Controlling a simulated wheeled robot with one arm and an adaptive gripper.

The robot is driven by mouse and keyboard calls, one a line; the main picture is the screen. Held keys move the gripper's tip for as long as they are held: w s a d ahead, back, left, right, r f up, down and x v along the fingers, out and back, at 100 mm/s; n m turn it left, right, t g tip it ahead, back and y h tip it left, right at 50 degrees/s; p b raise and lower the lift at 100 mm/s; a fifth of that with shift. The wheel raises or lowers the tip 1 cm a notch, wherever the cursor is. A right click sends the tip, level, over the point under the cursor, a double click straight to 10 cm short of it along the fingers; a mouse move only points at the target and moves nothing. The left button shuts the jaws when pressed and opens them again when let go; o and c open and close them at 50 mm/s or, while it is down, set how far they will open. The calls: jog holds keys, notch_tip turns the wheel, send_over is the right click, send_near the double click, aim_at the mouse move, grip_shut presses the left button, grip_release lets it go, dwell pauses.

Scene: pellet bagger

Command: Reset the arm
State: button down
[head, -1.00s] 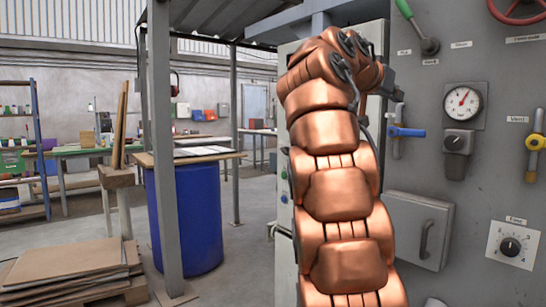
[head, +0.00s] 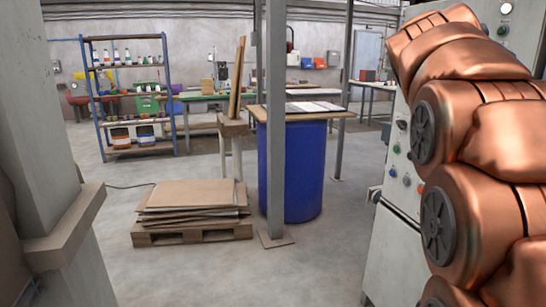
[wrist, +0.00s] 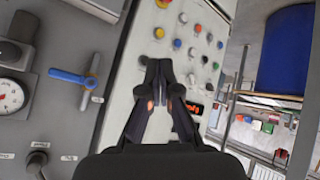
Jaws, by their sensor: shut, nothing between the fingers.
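My gripper is out of the head view. In the wrist view my gripper (wrist: 159,66) has its two dark fingers together at the tips, with nothing between them. It points toward a light grey control panel (wrist: 142,68) with several coloured buttons and a red lit display. Whether the fingertips touch the panel cannot be told.
A blue-handled valve (wrist: 74,78) and a gauge (wrist: 11,95) sit on the cabinet in the wrist view. A blue barrel (head: 290,175), a grey post (head: 276,120) and a pallet (head: 192,233) stand ahead. A shelf (head: 127,90) is behind. Open floor lies in front.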

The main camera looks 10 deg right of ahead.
jog(key=s+a+f+n+y+p, duration=0.3)
jog(key=a+f+p, duration=0.25)
jog(key=a, duration=0.45)
jog(key=s+a+f+n+g+y+p, duration=0.2)
jog(key=s+a+f+p, duration=0.3)
jog(key=s+a, duration=0.5)
jog(key=s+a+f+n+g+y+p, duration=0.3)
jog(key=s+a+f, duration=0.4)
jog(key=s+a, duration=0.4)
jog(key=shift+s+a+n+y+p, duration=0.3)
jog(key=shift+s+n+p, duration=0.2)
jog(key=shift+p, duration=0.4)
